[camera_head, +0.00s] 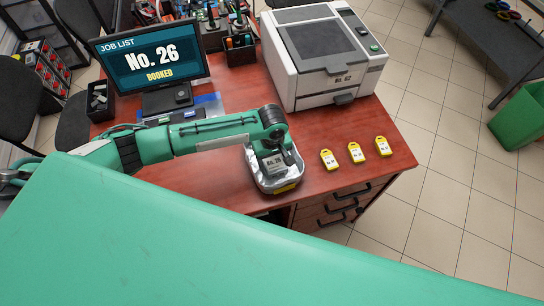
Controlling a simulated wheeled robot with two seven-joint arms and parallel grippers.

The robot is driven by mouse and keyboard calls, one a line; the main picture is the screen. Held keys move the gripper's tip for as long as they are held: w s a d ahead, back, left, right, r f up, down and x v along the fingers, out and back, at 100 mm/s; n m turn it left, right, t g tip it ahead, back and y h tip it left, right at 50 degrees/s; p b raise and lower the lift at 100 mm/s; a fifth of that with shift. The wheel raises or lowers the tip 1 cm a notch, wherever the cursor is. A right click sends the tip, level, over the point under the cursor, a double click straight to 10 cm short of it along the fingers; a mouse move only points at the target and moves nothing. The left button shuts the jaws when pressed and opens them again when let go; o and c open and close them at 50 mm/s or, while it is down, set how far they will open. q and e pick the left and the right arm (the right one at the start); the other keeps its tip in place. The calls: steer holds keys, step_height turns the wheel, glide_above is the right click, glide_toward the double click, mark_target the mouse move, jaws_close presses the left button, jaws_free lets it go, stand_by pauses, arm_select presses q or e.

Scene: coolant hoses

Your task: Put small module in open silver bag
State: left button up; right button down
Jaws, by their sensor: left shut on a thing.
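My left gripper (273,148) points down over the open silver bag (254,172) near the front edge of the desk. It is shut on a small grey piece with a pale label reading about "26" (275,164), which looks like the small module. The piece is at the bag's mouth, with silver film around it; I cannot tell how deep it sits or whether it touches the bag. A yellow patch (287,188) shows at the bag's front edge. My fingers are partly hidden by the wrist. My right gripper is not in view.
Several yellow tags (356,152) lie in a row to the right of the bag. A large white printer (318,55) stands behind them. A monitor (151,55) reading "No. 26 BOOKED" stands back left. The red-brown desk (225,183) has drawers below its front edge.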

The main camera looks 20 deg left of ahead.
arm_select(q)
steer(key=o, duration=1.3)
steer(key=shift+f, duration=0.1)
steer(key=shift+c, duration=0.2)
steer(key=shift+r, duration=0.45)
step_height(320, 180, up, 11)
steer(key=b, duration=0.2)
steer(key=shift+r, duration=0.2)
steer(key=shift+f, duration=0.1)
